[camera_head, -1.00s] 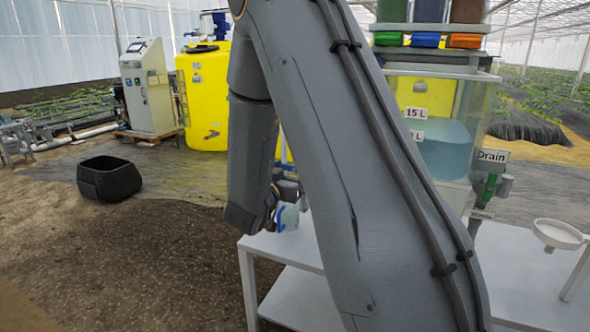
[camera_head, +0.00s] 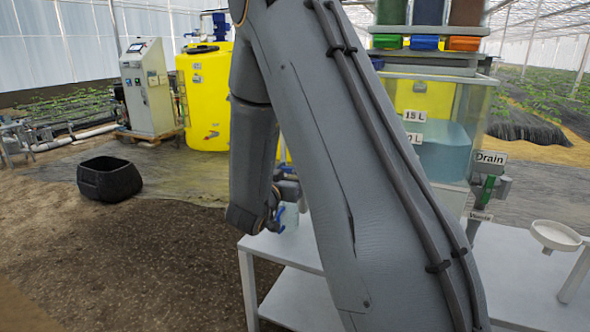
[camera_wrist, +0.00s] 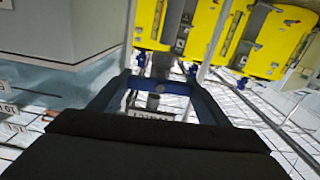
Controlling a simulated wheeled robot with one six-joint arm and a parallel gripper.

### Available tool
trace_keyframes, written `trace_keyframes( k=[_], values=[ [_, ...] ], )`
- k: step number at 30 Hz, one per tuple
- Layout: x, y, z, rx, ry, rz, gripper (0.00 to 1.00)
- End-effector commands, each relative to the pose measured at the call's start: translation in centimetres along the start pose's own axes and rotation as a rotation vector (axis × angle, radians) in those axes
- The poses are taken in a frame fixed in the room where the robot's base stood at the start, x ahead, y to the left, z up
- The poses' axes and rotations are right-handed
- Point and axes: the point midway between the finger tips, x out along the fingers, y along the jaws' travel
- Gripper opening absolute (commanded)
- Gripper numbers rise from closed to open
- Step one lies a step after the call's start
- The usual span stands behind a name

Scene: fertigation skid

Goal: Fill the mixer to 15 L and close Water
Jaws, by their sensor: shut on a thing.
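The mixer (camera_head: 484,108) is a clear tank at the right of the head view, partly behind my arm. It holds blue water (camera_head: 445,150), with a 15 L label (camera_head: 414,116) and a lower label half hidden; the exact level against the marks is hard to read. My gripper (camera_wrist: 158,88) shows its blue fingers in the wrist view, shut on a dark bar between them, which looks like the Water valve handle. A small, unclear label (camera_wrist: 152,116) shows upside down just behind it. In the head view my gripper is low, left of the mixer, mostly hidden by my arm.
A Drain valve with a green handle (camera_head: 487,189) sits at the mixer's lower right. A white funnel (camera_head: 556,236) stands on the grey table (camera_head: 515,275). Coloured containers stand above the mixer. A black bin (camera_head: 109,179) and yellow tank (camera_head: 205,95) are at left.

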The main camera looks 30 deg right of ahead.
Motion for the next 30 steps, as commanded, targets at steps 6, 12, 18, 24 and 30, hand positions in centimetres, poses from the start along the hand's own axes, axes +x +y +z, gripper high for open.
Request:
trace_keyframes(
  k=[6, 12, 18, 24, 30],
  values=[
    [-0.08, 0.08, -0.26, -0.146, -0.001, 0.0, 0.48],
    [-0.09, 0.05, -0.27, -0.331, -0.002, -0.001, 0.48],
    [-0.08, 0.0, -0.27, -0.52, -0.001, -0.001, 0.48],
    [-0.07, -0.05, -0.22, -0.705, 0.0, 0.0, 0.48],
    [-0.05, -0.11, -0.16, -0.861, 0.0, -0.001, 0.48]
  ],
)
